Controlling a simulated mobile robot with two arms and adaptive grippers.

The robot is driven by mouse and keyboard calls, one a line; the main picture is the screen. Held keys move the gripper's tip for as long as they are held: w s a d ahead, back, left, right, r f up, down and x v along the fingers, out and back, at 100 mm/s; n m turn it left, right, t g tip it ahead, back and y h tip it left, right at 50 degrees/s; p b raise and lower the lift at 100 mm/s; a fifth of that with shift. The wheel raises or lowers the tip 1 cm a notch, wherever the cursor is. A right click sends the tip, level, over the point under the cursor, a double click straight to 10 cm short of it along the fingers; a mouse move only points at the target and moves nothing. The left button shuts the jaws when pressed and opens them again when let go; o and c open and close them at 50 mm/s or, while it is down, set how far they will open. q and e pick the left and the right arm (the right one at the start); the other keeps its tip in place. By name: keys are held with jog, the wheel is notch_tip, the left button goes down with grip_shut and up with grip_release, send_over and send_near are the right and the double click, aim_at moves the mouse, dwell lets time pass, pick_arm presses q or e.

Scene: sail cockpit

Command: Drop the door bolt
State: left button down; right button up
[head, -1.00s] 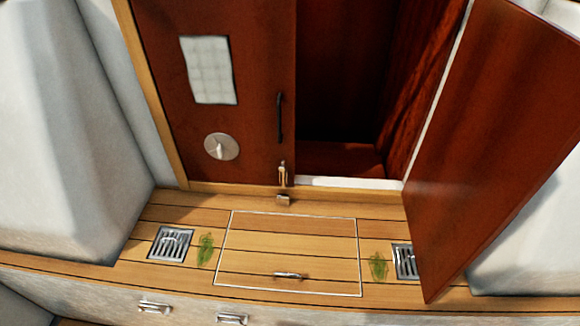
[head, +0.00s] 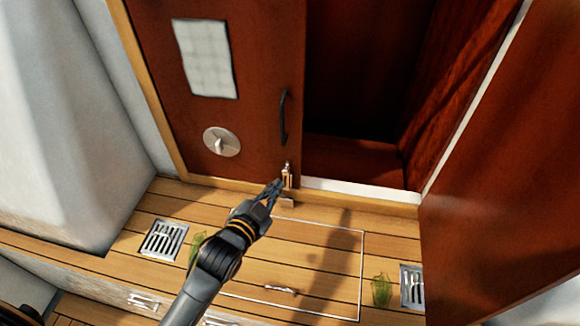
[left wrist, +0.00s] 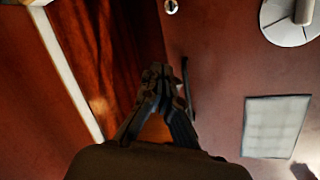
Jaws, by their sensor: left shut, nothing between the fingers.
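The brass door bolt (head: 287,174) is an upright piece low on the right edge of the closed red-brown door leaf (head: 238,115). A small metal catch (head: 288,203) sits on the wooden sole right below it, partly behind my gripper. My left gripper (head: 276,187) is shut and empty, its tips just left of and in front of the bolt's lower part; I cannot tell whether they touch. My right gripper is not in view.
A black door handle (head: 283,117) is above the bolt. The other door leaf (head: 510,180) stands open at the right. A hatch with a metal pull (head: 281,290), drain grates (head: 163,240) and green weed (head: 381,290) are on the wooden sole.

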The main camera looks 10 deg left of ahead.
pick_arm(q)
send_over(287, 172)
jog(key=s+d, duration=0.2)
jog(key=s, duration=0.2)
jog(key=f, duration=0.3)
jog(key=w+a, duration=0.1)
jog(key=f, duration=0.1)
jog(key=shift+w+a+f, duration=0.25)
jog(key=shift+w+f, duration=0.05)
jog(key=shift+f, duration=0.05)
jog(key=shift+a+f, duration=0.25)
jog(key=shift+f, duration=0.25)
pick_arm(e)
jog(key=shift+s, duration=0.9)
pick_arm(q)
notch_tip(287, 172, down, 5)
jog(key=b, duration=0.2)
jog(key=shift+r+b, duration=0.2)
jog(key=shift+b, duration=0.2)
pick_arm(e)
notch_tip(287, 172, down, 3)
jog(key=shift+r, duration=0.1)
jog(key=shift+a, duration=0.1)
